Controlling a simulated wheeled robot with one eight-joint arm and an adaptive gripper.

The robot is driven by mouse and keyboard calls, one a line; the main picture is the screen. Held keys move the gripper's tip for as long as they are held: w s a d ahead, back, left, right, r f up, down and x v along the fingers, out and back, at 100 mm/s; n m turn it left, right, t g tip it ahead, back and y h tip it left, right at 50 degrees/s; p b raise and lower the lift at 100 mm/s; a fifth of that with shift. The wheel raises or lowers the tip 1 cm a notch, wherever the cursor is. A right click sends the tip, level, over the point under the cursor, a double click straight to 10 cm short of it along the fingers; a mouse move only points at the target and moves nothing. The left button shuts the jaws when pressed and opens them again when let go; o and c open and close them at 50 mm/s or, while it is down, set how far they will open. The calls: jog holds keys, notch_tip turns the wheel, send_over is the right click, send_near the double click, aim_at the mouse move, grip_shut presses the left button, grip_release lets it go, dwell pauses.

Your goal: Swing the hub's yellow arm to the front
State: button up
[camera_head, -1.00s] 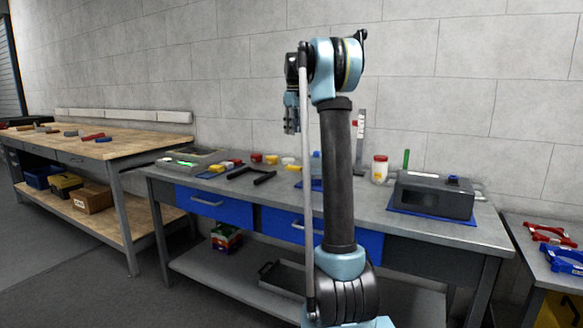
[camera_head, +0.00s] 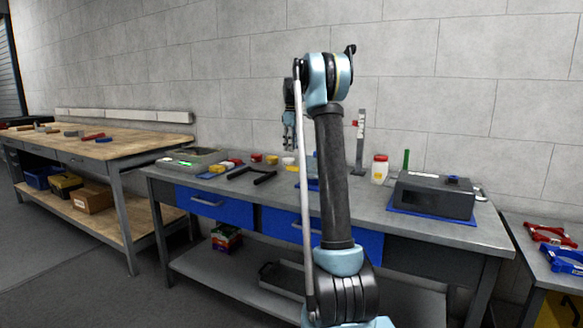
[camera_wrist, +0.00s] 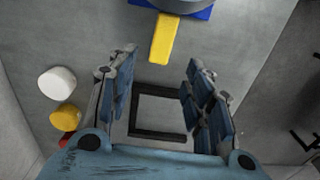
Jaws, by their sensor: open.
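The hub's yellow arm (camera_wrist: 162,38) shows at the top of the wrist view. It sticks out from a grey round hub (camera_wrist: 182,4) on a blue base (camera_wrist: 203,13), cut off by the picture's upper edge. In the head view my own arm hides most of the hub, and part of its blue base (camera_head: 312,185) shows on the bench. My gripper (camera_wrist: 160,60) is open and empty above the bench, its fingers spread to either side below the yellow arm's free end. In the head view my gripper (camera_head: 288,144) hangs down over the bench, apart from its top.
A black open frame (camera_wrist: 160,112) lies below my fingers. White (camera_wrist: 57,82) and yellow (camera_wrist: 66,118) round pieces lie left of it. In the head view, a red-capped jar (camera_head: 380,169), an upright stand (camera_head: 360,143) and a dark box (camera_head: 434,196) stand on the right.

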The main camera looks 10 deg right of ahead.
aim_at(292, 166)
notch_tip(292, 166, down, 9)
jog(key=shift+f, duration=0.1)
dwell(0.3)
jog(key=shift+c, duration=0.6)
grip_shut()
